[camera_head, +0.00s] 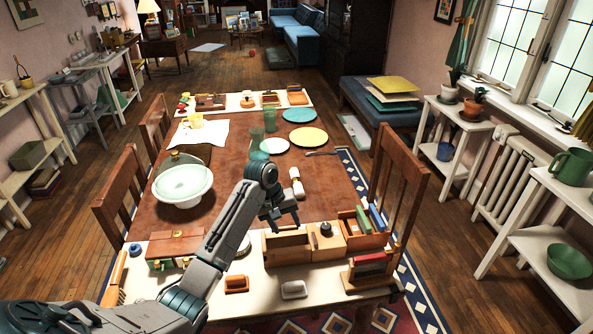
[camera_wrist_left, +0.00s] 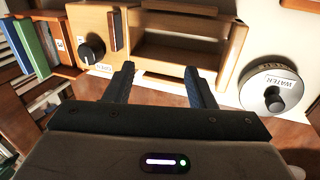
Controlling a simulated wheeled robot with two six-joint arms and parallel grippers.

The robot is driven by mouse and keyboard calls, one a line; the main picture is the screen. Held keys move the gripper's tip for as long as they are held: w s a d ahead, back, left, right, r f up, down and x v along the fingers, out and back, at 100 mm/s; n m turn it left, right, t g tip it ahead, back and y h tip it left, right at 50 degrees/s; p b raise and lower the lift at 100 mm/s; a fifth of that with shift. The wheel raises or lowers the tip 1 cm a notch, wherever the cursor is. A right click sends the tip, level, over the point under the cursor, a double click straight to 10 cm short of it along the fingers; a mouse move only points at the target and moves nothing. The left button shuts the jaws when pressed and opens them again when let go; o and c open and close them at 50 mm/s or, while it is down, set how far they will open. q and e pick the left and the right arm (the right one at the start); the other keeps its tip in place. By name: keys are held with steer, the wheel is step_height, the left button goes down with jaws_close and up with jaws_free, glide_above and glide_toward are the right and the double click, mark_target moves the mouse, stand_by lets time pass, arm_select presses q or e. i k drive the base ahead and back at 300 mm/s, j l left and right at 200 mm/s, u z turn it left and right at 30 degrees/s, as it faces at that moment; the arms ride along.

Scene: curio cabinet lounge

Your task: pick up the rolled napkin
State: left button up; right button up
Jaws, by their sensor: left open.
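The rolled napkin (camera_head: 297,183), a small white roll with a tan band, lies on the brown table near its right side, below the yellow plate. My left gripper (camera_head: 284,218) hangs over the table just on the near side of the napkin, apart from it. In the left wrist view, the two dark fingers of my left gripper (camera_wrist_left: 160,84) are spread with nothing between them. They point toward a wooden box (camera_wrist_left: 187,50). The napkin is not clearly seen in that view. My right gripper is in neither view.
The open wooden box (camera_head: 288,248) and a box with a black knob (camera_head: 326,229) stand at the near end. A yellow plate (camera_head: 309,137) and green glasses (camera_head: 270,120) stand beyond. A chair (camera_head: 402,185) is at right.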

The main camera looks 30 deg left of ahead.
mark_target(296, 183)
steer(key=i+j, duration=0.8)
steer(key=i, duration=0.2)
